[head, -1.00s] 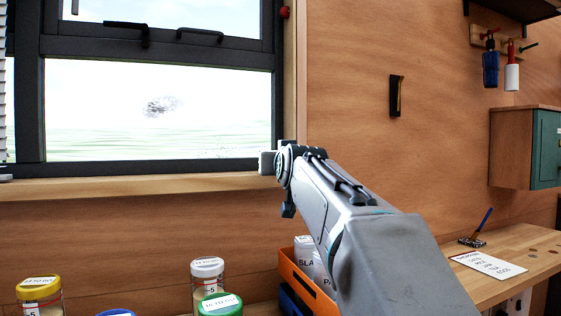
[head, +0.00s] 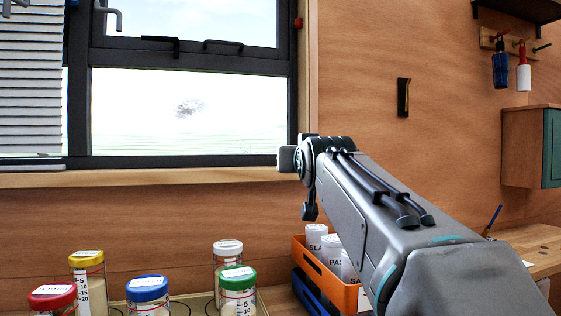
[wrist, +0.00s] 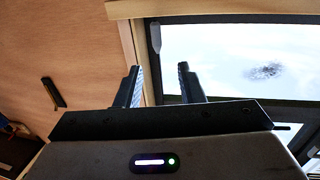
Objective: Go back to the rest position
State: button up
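My gripper (wrist: 158,85) shows in the wrist view with its two dark fingers standing apart and nothing between them. It is open and empty, and faces the wooden wall (wrist: 55,50) and the window (wrist: 240,55). In the head view my arm reaches up from the lower right, with its bent joint in front of the window sill. The gripper's fingers cannot be made out in the head view.
Lidded jars, including a red-lidded (head: 52,297) and a green-lidded one (head: 237,290), stand below the window (head: 190,110). An orange crate (head: 325,270) with white boxes sits beside my arm. A cabinet (head: 528,148) and hanging bottles (head: 501,65) are at the right.

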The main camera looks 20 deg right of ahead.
jog(key=shift+s, duration=0.2)
jog(key=shift+d, duration=0.25)
jog(key=shift+a+p, duration=0.1)
jog(key=shift+p, duration=0.35)
jog(key=s+a+f+n+g+y+p, duration=0.1)
jog(key=s+a+f+g+y+p, duration=0.4)
jog(key=p, duration=1.2)
jog(key=s+a+f+g+p, duration=0.1)
jog(key=s+f+g+p, duration=0.2)
jog(key=s, duration=0.3)
jog(key=s+a+f+g+p, duration=0.2)
jog(key=s+f+g+p, duration=0.1)
jog(key=s+p, duration=0.3)
jog(key=s+a+f+n+g+h+p, duration=0.1)
jog(key=s+a+f+g+p, duration=0.1)
jog(key=s+p, duration=0.3)
jog(key=shift+s+f+g, duration=0.85)
jog(key=shift+s+g, duration=0.05)
jog(key=shift+s, duration=0.3)
jog(key=shift+a, duration=0.2)
